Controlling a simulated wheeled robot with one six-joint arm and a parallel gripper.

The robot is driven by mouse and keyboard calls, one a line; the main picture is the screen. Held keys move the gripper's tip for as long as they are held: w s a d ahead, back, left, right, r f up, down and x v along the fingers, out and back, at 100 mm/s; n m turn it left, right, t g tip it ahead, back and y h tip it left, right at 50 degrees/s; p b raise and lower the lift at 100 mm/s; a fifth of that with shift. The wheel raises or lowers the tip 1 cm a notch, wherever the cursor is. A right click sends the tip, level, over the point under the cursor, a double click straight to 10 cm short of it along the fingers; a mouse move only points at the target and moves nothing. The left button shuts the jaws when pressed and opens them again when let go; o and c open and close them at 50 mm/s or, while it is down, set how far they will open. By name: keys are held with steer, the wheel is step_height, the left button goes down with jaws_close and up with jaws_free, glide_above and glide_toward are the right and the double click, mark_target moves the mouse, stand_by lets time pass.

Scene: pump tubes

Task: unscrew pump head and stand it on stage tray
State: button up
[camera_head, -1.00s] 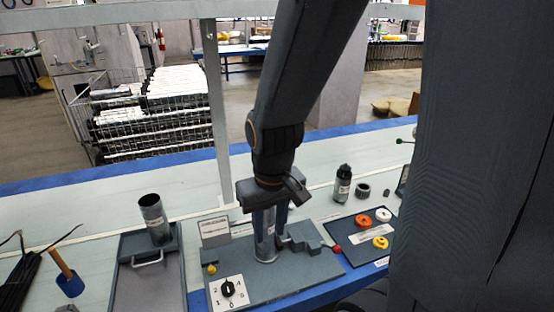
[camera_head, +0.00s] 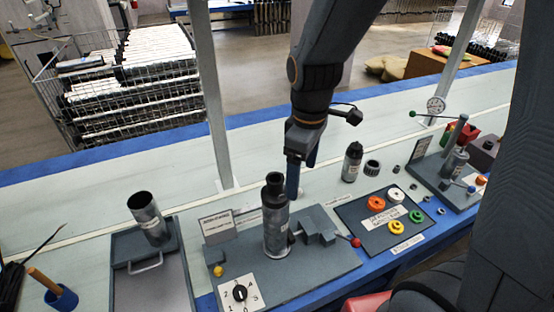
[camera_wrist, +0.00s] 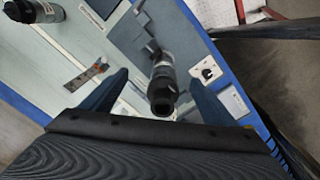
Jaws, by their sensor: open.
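A grey metal tube (camera_head: 276,232) stands upright in the clamp fixture of a grey base plate (camera_head: 325,272). A black pump head (camera_head: 274,187) sits on its top. My gripper (camera_head: 303,180) points down behind and right of the tube in the head view, apart from it. In the wrist view my gripper (camera_wrist: 155,88) has its dark fingers spread wide and nothing held. The pump head (camera_wrist: 162,98) shows between them there, seen from above. A dark tray (camera_head: 150,290) with a handle lies left of the base; I cannot tell if it is the stage tray.
An open metal cylinder (camera_head: 148,220) stands tilted at that tray's back. A dark bottle (camera_head: 352,162) and a black ring (camera_head: 372,168) stand behind right. A board (camera_head: 372,236) holds coloured rings. A red-knobbed lever (camera_head: 355,242) and numbered dial (camera_head: 240,293) are at the base. A post rises behind.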

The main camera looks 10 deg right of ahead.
mark_target(275, 178)
steer(key=a+n, duration=0.1)
steer(key=n, duration=0.1)
steer(key=w+a+n, duration=0.1)
steer(key=a+n, duration=0.1)
steer(key=w+a+n, duration=0.1)
steer(key=a+n, duration=0.1)
steer(key=n, duration=0.1)
steer(key=shift+w+r+p, duration=0.1)
steer(key=shift+r+p, duration=0.25)
steer(key=shift+w+a+n+g, duration=0.2)
steer(key=shift+a+n+g, duration=0.1)
steer(key=shift+a+n, duration=0.4)
steer(key=shift+d+f, duration=0.1)
steer(key=shift+f, duration=0.15)
steer(key=shift+f+p, duration=0.9)
steer(key=shift+f, duration=2.75)
steer(key=shift+c, duration=0.3)
steer(key=c, duration=1.4)
steer(key=o, duration=0.6)
steer(key=c, duration=0.4)
steer(key=shift+r+p, duration=1.15)
steer(key=shift+r, duration=0.3)
